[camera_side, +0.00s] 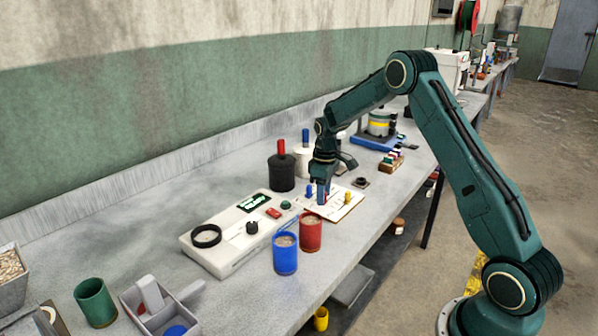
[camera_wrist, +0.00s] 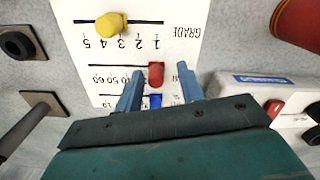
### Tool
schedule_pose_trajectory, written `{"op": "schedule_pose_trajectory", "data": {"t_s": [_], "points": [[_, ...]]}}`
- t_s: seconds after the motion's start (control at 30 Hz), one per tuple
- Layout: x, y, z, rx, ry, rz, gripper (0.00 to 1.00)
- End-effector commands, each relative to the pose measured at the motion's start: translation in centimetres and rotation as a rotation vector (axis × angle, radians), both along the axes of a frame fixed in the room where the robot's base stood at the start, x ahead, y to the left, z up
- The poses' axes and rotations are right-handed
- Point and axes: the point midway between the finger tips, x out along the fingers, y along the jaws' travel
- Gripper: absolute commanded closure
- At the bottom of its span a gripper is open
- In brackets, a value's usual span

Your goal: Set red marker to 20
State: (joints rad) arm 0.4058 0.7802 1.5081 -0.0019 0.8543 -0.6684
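A white board (camera_wrist: 90,52) with printed scales, upside down in the wrist view, lies flat on the bench; it also shows in the side view (camera_side: 343,209). The red marker (camera_wrist: 156,74) stands on the middle scale, partly covering its numbers, so its exact value cannot be read. My gripper (camera_wrist: 158,70) is open over the board, one finger on each side of the red marker, with gaps visible. A blue marker (camera_wrist: 155,101) sits on the scale nearer my palm, partly hidden. A yellow marker (camera_wrist: 112,26) stands on the GRADE scale.
A white console (camera_side: 235,232) with knob and buttons stands left of the board. Red (camera_side: 311,236) and blue (camera_side: 285,258) cups of grain stand in front. Dark (camera_side: 281,173) and white canisters stand behind.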

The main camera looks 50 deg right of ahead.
Motion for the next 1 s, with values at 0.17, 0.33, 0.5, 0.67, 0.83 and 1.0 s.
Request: {"op": "schedule_pose_trajectory", "data": {"t_s": [0.17, 0.33, 0.5, 0.67, 0.83, 1.0], "points": [[0.0, -0.1, 0.7, -0.001, -0.002, -0.002, 0.61], [0.0, -0.1, 2.3, -0.001, -0.002, -0.002, 0.61], [0.1, -0.1, 4.8, -0.002, -0.004, -0.001, 0.61], [0.1, -0.1, 7.7, -0.002, -0.005, 0.000, 0.61], [0.1, 0.0, 10.5, -0.001, -0.003, 0.001, 0.61], [0.1, 0.0, 12.5, 0.000, -0.002, 0.001, 0.61]]}}
